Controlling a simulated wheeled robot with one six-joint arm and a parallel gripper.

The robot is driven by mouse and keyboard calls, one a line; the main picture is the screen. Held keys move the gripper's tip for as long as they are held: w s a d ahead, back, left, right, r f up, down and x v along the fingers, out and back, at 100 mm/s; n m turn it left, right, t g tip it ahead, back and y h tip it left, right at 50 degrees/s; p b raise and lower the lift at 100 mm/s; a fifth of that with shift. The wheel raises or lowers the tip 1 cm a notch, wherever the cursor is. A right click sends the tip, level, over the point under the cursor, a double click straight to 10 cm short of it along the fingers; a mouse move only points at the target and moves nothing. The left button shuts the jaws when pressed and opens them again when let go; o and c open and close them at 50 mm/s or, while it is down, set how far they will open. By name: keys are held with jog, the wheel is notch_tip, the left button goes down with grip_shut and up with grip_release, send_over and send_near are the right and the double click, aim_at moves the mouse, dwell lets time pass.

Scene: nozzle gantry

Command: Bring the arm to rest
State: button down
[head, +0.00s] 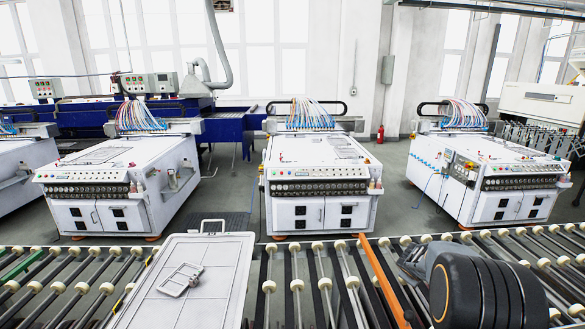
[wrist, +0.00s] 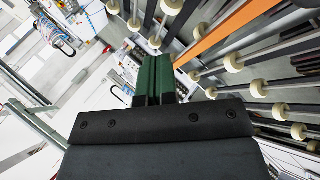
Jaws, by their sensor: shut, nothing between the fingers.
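My arm (head: 485,290) shows at the lower right of the head view as a thick black rounded link, with a darker grey part at its left, over the roller conveyor. I cannot make out the fingers there. In the wrist view my gripper (wrist: 153,75) has two green fingers side by side, pressed together with nothing between them. They point toward the top of the picture, where rollers and white machines show beyond. The gripper's dark housing fills the bottom of that view.
A roller conveyor (head: 325,283) with cream wheels runs across the front. A white tray (head: 225,285) with a small metal frame (head: 181,280) on it lies at left. An orange bar (head: 384,282) crosses the rollers near my arm. White machines (head: 318,217) stand behind, across open floor.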

jog(key=s+a+r+m+g+y+b, duration=0.1)
jog(key=s+a+r+m+y+b, duration=0.1)
jog(key=s+a, duration=0.9)
jog(key=s+a+r+m+g+y+b, duration=0.1)
jog(key=s+a+r+m+y, duration=0.2)
jog(key=s+a, duration=0.8)
jog(key=s+r+m, duration=0.1)
jog(key=s+m, duration=0.1)
jog(key=s, duration=0.3)
jog(key=shift+s+r+y+b, duration=0.3)
jog(key=shift+s+r+b, duration=0.05)
jog(key=shift+s+r, duration=0.05)
jog(key=shift+a, duration=0.1)
